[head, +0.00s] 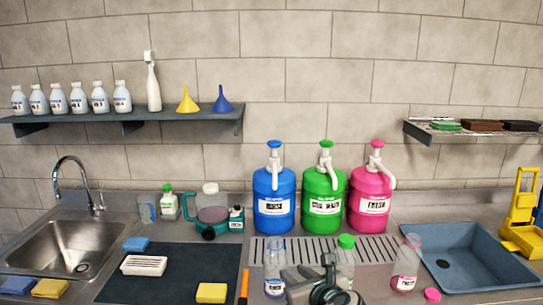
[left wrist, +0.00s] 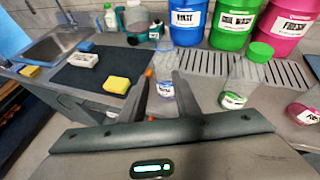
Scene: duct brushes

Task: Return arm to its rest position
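My left gripper (head: 309,268) is low at the front middle of the counter in the head view. In the left wrist view its two fingers (left wrist: 162,80) stand apart. A clear bottle with a bluish label (head: 274,268) shows in the gap between the fingertips; it also shows in the left wrist view (left wrist: 164,65). I cannot tell whether the fingers touch it. A green-capped clear bottle (head: 346,256) stands just right of the gripper, partly hidden by it in the head view. My right gripper is in neither view.
Blue (head: 274,190), green (head: 323,192) and pink (head: 370,192) pump containers stand behind a drain grille (head: 262,247). An open pink bottle (head: 405,265) and its pink cap (head: 432,295) are at right. A dark mat (head: 190,275) lies left, a blue tray (head: 470,262) right.

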